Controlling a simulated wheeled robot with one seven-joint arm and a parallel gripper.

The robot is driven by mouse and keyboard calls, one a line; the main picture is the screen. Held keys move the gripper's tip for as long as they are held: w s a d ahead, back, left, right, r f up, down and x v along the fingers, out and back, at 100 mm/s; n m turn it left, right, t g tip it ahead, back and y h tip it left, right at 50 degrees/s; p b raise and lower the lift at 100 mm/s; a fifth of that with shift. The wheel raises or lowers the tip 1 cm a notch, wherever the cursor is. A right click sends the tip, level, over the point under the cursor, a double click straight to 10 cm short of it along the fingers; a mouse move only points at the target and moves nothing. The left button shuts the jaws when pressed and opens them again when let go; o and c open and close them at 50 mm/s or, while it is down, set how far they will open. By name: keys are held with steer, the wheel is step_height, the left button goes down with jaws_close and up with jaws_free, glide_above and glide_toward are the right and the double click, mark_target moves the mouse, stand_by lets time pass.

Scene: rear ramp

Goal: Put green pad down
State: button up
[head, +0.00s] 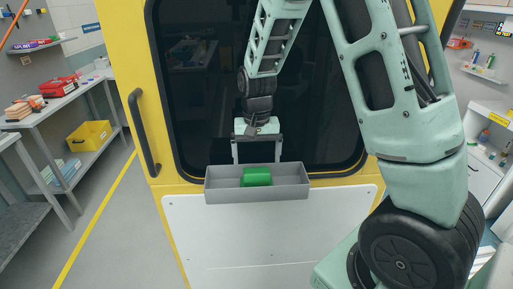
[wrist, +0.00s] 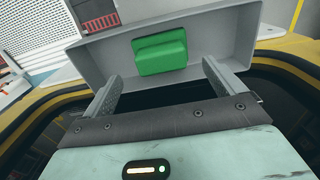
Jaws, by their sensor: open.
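The green pad (head: 257,177) lies inside a grey open tray (head: 217,183) on the front of the yellow vehicle. It also shows in the wrist view (wrist: 160,52), lying on the tray floor, clear of the walls in that view. My gripper (head: 257,160) is at the tray's back edge, with its two fingers spread wide and nothing between them. In the wrist view my gripper (wrist: 158,82) points toward the tray (wrist: 215,35), and the pad is beyond the fingertips, apart from them.
The yellow vehicle's dark window (head: 200,100) is right behind my gripper. A white panel (head: 270,235) is below the tray. Shelves with a yellow bin (head: 88,136) and red boxes (head: 58,87) stand at left. A white workbench (head: 484,165) is at right. Floor at lower left is clear.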

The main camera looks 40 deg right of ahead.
mark_target(256, 172)
step_height(256, 172, up, 4)
steer(key=s+a+r+n+y, duration=0.1)
steer(key=s+a+n, duration=0.25)
steer(key=a, duration=0.45)
steer(key=s+a+r+n, duration=0.1)
steer(key=s+a+n, duration=0.25)
steer(key=a, duration=0.45)
steer(key=s+a+n, duration=0.3)
steer(key=s+a, duration=0.1)
steer(key=s, duration=0.4)
steer(key=s+a+n, duration=0.4)
steer(key=s, duration=0.5)
steer(key=shift+a+f+n+b, duration=0.2)
steer(key=shift+f+n+b, duration=0.05)
steer(key=shift+n+b, duration=0.1)
